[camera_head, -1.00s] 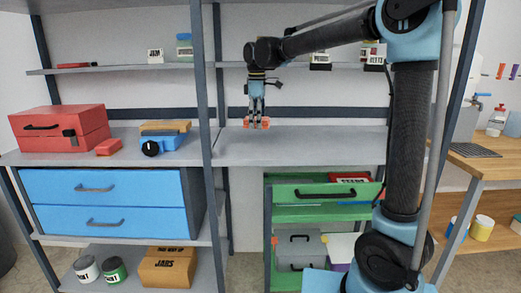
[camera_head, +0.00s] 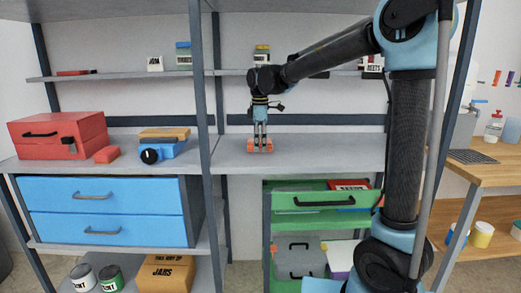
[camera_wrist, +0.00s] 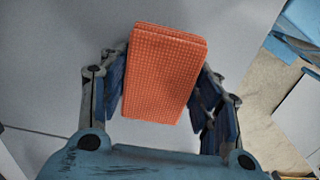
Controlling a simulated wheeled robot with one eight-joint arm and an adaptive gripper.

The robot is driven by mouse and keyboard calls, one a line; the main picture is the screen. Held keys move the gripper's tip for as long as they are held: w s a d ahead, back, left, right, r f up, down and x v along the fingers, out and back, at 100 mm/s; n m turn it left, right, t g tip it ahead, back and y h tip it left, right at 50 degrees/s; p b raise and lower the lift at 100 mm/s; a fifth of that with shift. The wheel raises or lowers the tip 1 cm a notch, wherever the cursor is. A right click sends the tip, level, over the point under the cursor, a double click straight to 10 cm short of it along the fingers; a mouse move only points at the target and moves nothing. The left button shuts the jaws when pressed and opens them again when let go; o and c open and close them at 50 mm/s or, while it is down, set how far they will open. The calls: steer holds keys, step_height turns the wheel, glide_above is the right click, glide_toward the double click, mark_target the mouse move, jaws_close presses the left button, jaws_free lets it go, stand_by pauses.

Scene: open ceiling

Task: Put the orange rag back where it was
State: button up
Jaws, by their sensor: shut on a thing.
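The orange rag (camera_wrist: 163,73) is a folded, waffle-textured block between the two fingers of my gripper (camera_wrist: 160,85) in the wrist view. In the head view my gripper (camera_head: 260,145) points down over the grey middle shelf (camera_head: 320,153), and the rag (camera_head: 253,146) shows at its fingertips. The rag is low, near the shelf surface; I cannot tell whether it touches it. The gripper is shut on the rag.
A green drawer (camera_head: 318,197) is below. The shelf around my gripper is clear.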

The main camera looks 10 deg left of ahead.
steer(key=shift+f, duration=1.1)
steer(key=shift+f, duration=0.1)
steer(key=o, duration=1.1)
step_height(320, 180, up, 12)
steer(key=shift+d+r, duration=0.1)
steer(key=shift+r, duration=0.05)
